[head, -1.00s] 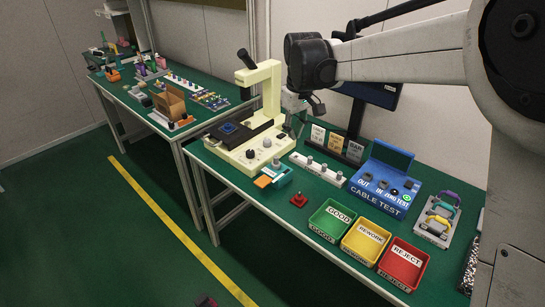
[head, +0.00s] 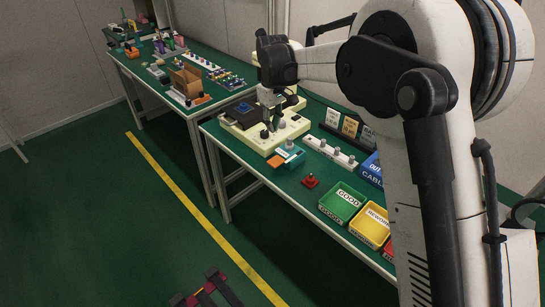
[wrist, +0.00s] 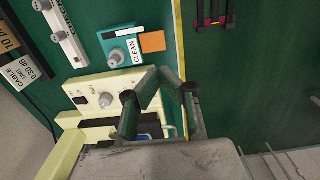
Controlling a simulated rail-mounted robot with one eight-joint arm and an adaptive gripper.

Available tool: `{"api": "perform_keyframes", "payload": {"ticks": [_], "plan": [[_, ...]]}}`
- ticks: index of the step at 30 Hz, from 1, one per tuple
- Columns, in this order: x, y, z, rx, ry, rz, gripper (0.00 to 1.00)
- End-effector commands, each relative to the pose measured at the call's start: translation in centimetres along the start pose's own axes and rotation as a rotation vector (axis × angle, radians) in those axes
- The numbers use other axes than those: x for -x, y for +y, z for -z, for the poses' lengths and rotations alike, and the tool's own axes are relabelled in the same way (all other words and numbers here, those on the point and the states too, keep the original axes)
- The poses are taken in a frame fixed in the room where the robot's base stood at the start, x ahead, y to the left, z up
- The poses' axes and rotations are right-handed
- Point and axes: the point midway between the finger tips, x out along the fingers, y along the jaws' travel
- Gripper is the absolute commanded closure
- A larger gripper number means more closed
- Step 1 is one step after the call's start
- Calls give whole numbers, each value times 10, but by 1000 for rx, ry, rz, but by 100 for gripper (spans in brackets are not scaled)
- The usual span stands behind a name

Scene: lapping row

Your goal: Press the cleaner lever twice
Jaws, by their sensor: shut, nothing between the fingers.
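The cleaner is a small teal box (head: 287,158) with an orange pad at its front left, on the green bench in front of the cream microscope. In the wrist view the cleaner (wrist: 118,52) shows a white CLEAN label, a grey round-topped knob or lever (wrist: 117,55) and the orange pad (wrist: 152,42). My gripper (head: 270,132) is over the microscope's base, just behind and left of the cleaner. In the wrist view my gripper (wrist: 157,73) has its fingertips together, empty, below the cleaner in the picture and apart from it. Its height above the bench is hard to tell.
The cream microscope (head: 296,124) stands close beside the gripper. A white strip with grey knobs (head: 330,150), a red button (head: 310,181), a green GOOD tray (head: 343,203) and a yellow tray (head: 370,226) lie to the right. My arm hides the bench's right end.

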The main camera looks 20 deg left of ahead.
Motion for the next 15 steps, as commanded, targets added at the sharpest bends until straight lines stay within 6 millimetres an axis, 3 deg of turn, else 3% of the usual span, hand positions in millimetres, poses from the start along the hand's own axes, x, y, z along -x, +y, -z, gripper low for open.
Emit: {"api": "perform_keyframes", "payload": {"ticks": [8, 15], "plan": [[-22, 0, 0, -1, 0, 0, 100], [-67, 0, 0, -1, 0, 0, 100]]}}
